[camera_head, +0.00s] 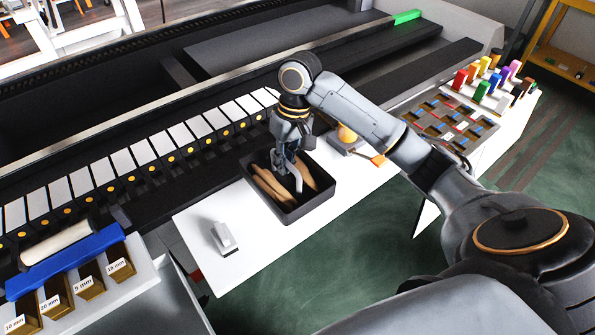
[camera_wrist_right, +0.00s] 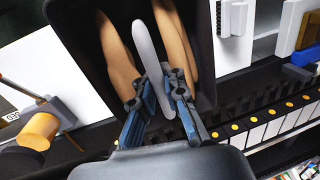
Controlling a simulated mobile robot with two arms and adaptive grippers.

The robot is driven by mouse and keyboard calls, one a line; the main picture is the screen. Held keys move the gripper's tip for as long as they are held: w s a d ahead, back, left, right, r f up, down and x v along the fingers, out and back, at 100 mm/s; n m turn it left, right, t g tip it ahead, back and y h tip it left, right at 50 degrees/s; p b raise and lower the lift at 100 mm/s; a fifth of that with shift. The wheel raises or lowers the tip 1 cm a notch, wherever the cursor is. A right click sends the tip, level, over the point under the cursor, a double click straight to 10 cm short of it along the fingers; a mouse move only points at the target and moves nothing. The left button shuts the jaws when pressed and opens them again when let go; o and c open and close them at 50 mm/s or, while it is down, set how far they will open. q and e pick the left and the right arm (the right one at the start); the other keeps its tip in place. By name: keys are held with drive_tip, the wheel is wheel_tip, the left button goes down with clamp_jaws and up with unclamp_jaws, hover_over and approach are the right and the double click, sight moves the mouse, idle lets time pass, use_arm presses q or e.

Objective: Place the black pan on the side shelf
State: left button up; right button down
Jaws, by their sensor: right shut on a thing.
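The black pan (camera_head: 318,203) is a dark rectangular tray with raised walls, holding long tan pieces (camera_head: 268,185). It is at the white side shelf (camera_head: 255,262), in the middle of the head view; whether it rests there or hangs just above, I cannot tell. My right gripper (camera_head: 291,168) reaches down into the pan. In the right wrist view, its blue-sided fingers (camera_wrist_right: 160,97) close on a long grey handle-like bar (camera_wrist_right: 146,45) between the tan pieces. The bar's join to the pan (camera_wrist_right: 75,45) is hidden. My left gripper is out of view.
A small grey-white block (camera_head: 224,238) lies on the shelf left of the pan. An orange-and-grey item (camera_head: 348,138) stands to its right. A row of white plates (camera_head: 150,152) runs behind. A rack of coloured blocks (camera_head: 482,90) is far right. The shelf's front left is clear.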

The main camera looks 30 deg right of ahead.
sight(302, 162)
drive_tip(key=w+d+f, duration=0.1)
drive_tip(key=d+f, duration=0.1)
drive_tip(key=w+d+f+p, duration=0.1)
drive_tip(key=d+f, duration=0.1)
drive_tip(key=w+d+f, duration=0.1)
drive_tip(key=d+f, duration=0.1)
drive_tip(key=f, duration=0.1)
drive_tip(key=shift+w+d, duration=0.15)
drive_tip(key=shift+d, duration=0.25)
wheel_tip(302, 162, down, 3)
drive_tip(key=shift+r+p, duration=0.2)
drive_tip(key=shift+p, duration=0.55)
drive_tip(key=shift+f, duration=0.15)
drive_tip(key=c, duration=1.8)
unclamp_jaws()
drive_tip(key=shift+f, duration=0.2)
drive_tip(key=shift+c, duration=0.2)
drive_tip(key=o, duration=0.5)
drive_tip(key=shift+c, duration=0.2)
drive_tip(key=shift+r, duration=0.1)
wheel_tip(302, 162, up, 12)
drive_tip(key=d+b, duration=0.2)
